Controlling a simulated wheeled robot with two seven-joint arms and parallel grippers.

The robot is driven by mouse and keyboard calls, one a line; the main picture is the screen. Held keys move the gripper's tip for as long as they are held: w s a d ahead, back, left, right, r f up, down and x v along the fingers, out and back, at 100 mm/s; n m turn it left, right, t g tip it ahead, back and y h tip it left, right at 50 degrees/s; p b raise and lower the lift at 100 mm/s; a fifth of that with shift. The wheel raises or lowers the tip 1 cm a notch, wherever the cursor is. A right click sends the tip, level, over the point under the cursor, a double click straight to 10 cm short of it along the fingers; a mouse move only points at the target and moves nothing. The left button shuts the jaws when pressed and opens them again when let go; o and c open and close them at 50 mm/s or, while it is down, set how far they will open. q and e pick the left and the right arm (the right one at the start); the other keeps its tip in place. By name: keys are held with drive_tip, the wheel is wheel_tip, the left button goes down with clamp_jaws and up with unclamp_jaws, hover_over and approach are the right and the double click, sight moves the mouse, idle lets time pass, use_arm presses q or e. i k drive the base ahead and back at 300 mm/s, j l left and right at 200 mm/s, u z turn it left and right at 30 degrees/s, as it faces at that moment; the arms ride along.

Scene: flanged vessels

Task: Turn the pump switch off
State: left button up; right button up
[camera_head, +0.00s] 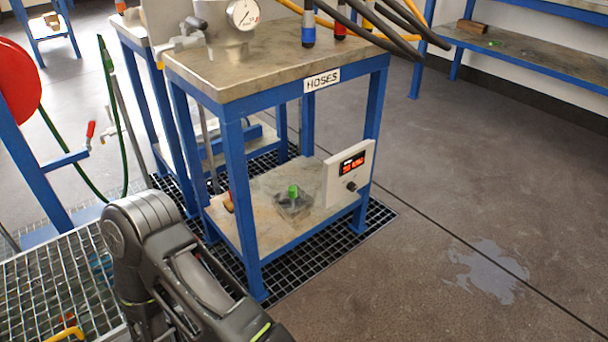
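A white control box (348,174) stands at the right end of the lower shelf of the blue-framed table. Its front has a lit red display (353,164) and a black knob (351,186). A small dark box with a green knob (293,193) sits on the same shelf, left of the white box. I cannot tell which of the two is the pump switch. One of my arms reaches in at the lower left, in front of the table, and leaves the picture at the bottom. Neither of my grippers shows.
The table (275,80) labelled HOSES carries a vessel with a gauge (243,14) and several hoses. It stands over a floor grating (378,217). A red reel (15,85) is at the left, a shelf unit (530,62) at the back right. The floor at right is open, with a wet patch (488,270).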

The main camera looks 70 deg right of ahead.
sight(352, 186)
drive_tip(key=z, duration=2.65)
